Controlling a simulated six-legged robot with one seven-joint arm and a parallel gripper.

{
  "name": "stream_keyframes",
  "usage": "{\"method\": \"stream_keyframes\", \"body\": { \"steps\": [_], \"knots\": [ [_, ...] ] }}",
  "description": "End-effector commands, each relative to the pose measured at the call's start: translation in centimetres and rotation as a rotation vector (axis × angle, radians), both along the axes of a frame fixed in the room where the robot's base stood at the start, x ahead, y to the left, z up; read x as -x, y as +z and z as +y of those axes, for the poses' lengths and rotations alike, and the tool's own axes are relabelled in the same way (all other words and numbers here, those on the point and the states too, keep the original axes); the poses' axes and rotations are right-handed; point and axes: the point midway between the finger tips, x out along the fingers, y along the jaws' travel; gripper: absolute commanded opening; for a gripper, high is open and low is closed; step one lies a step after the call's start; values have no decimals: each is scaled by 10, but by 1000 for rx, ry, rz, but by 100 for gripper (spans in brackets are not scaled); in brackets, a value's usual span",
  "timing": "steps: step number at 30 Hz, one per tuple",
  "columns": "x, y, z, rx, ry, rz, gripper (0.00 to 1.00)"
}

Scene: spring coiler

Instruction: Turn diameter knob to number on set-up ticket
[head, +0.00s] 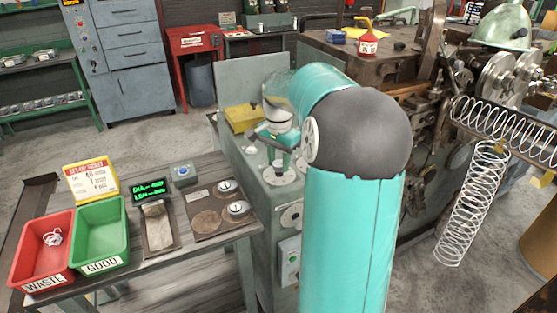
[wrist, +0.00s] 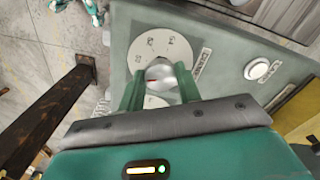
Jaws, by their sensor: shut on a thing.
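The white numbered dial (wrist: 146,48) is on the grey-green panel in the wrist view, with a silver knob (wrist: 159,71) at its centre. My gripper (wrist: 161,80) has its two green fingers on either side of this knob and is shut on it. A red mark shows by the knob's lower left; the number it points to is unclear. In the head view, my gripper (head: 277,142) is over the panel, and my arm hides part of the machine.
A second dial shows partly below the knob in the wrist view, and a white button (wrist: 257,69) is to the right. In the head view are a red waste bin (head: 33,273), a green good bin (head: 118,232) and a green-lit display (head: 149,189). Coiled springs (head: 475,205) hang at right.

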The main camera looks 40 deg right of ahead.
Motion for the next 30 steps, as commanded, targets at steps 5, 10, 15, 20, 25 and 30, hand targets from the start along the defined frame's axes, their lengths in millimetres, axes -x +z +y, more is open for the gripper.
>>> {"method": "stream_keyframes", "body": {
  "steps": [5,10,15,20,25,30],
  "knots": [
    [0,2,-1,6,165,-2,11],
    [0,2,-1,5,327,-4,11],
    [0,2,-2,6,488,-3,11],
    [1,2,-2,6,640,-3,11],
    [1,2,-2,7,801,-4,11],
    [1,2,-3,7,963,-3,11]
  ]
}}
